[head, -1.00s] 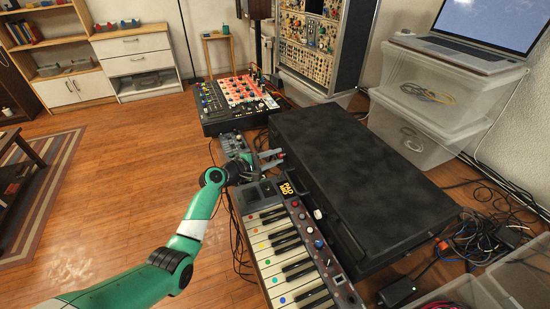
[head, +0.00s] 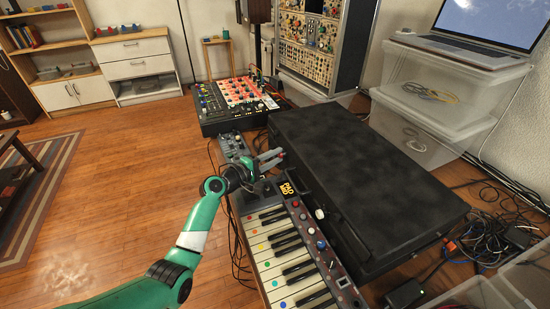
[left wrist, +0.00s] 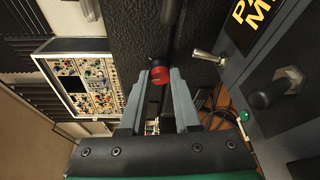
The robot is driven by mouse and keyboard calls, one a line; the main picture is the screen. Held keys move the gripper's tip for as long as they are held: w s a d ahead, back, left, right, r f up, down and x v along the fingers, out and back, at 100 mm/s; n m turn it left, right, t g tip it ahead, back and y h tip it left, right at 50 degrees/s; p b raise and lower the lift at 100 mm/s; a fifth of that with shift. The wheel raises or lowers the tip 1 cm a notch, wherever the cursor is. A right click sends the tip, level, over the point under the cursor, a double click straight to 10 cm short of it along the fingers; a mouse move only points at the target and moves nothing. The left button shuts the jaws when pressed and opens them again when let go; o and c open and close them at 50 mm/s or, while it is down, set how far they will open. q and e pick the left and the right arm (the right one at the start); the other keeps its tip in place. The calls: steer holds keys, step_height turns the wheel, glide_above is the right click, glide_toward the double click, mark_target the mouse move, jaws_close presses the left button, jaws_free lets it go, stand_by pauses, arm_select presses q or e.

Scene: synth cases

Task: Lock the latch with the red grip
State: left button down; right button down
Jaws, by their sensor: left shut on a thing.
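The black case (head: 370,180) lies closed behind the keyboard, and its textured side also shows in the left wrist view (left wrist: 137,35). The latch's red grip (left wrist: 160,75) sits at the case side, between my fingertips. My left gripper (head: 276,158) is at the case's near left side; in the left wrist view (left wrist: 159,77) its fingers are shut on the red grip. In the head view the red grip is hard to make out at the fingers. A second, white grip (head: 319,213) shows farther along the case front. My right gripper is not in view.
The keyboard (head: 285,245) stands close in front of the case. A mixer (head: 235,103) and a small grey device (head: 232,145) are beyond my gripper. Clear bins (head: 430,125) with a laptop stand behind the case. Cables and adapters (head: 485,240) lie at right.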

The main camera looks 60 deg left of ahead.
arm_select(q)
steer(key=c, duration=0.6)
jaws_free()
steer(key=s+p, duration=0.1)
steer(key=s, duration=0.2)
steer(key=s+d+p, duration=0.1)
steer(key=s+p, duration=0.1)
steer(key=s, duration=0.2)
steer(key=s+d+r+p, duration=0.1)
steer(key=s+p, duration=0.1)
steer(key=s, duration=0.2)
steer(key=shift+s, duration=0.2)
